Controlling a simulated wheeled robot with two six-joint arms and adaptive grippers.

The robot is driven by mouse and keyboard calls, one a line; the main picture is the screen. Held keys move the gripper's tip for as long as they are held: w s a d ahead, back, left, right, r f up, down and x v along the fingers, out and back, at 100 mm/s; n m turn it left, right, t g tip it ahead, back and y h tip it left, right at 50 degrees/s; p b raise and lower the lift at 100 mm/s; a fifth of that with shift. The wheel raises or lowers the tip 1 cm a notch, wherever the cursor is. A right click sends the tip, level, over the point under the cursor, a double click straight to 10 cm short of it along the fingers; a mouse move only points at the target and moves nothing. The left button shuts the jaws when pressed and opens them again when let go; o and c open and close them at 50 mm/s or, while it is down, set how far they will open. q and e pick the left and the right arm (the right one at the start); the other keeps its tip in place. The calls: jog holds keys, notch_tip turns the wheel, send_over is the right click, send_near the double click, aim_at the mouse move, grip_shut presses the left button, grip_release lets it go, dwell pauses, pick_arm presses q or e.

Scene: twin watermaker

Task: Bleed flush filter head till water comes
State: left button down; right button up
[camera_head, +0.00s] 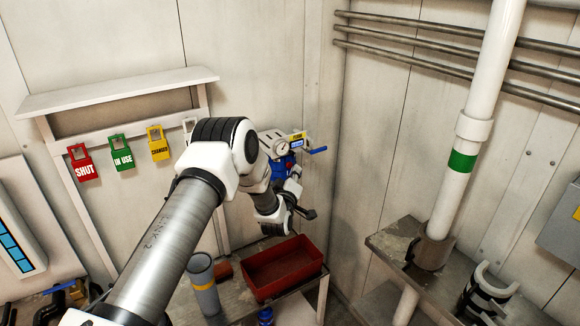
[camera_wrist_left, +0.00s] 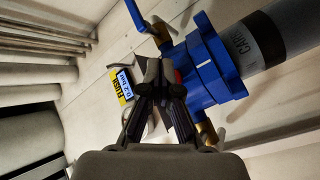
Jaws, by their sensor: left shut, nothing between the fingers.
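The blue filter head (camera_head: 284,166) is mounted at the back wall, partly hidden behind my left arm. A round gauge (camera_head: 280,147), a yellow-and-blue label (camera_head: 298,139) and a blue lever (camera_head: 318,150) show at its top. In the left wrist view, the blue head (camera_wrist_left: 207,62) sits on a grey cylinder (camera_wrist_left: 275,38) with brass fittings on its sides. My left gripper (camera_head: 307,214) is shut and empty, just below the head and above the red tray. Its closed fingertips (camera_wrist_left: 161,75) overlap the blue head's edge in the wrist view; contact cannot be told. My right gripper is out of view.
A red tray (camera_head: 248,283) stands on the bench below the gripper, with a grey cup (camera_head: 201,272) to its left. Red, green and yellow tags (camera_head: 121,153) hang on the left wall. A white pipe (camera_head: 468,150) rises at right.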

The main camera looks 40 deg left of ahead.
pick_arm(q)
jog(key=shift+w+a+b, duration=0.15)
jog(key=shift+a+b, duration=0.2)
jog(key=shift+a, duration=0.05)
jog(key=shift+w+a+b, duration=0.15)
jog(key=shift+a+b, duration=0.2)
jog(key=shift+a, duration=0.05)
dwell(0.6)
jog(key=shift+d, duration=0.15)
dwell(1.0)
jog(key=shift+s+d, duration=0.35)
jog(key=shift+d, duration=0.3)
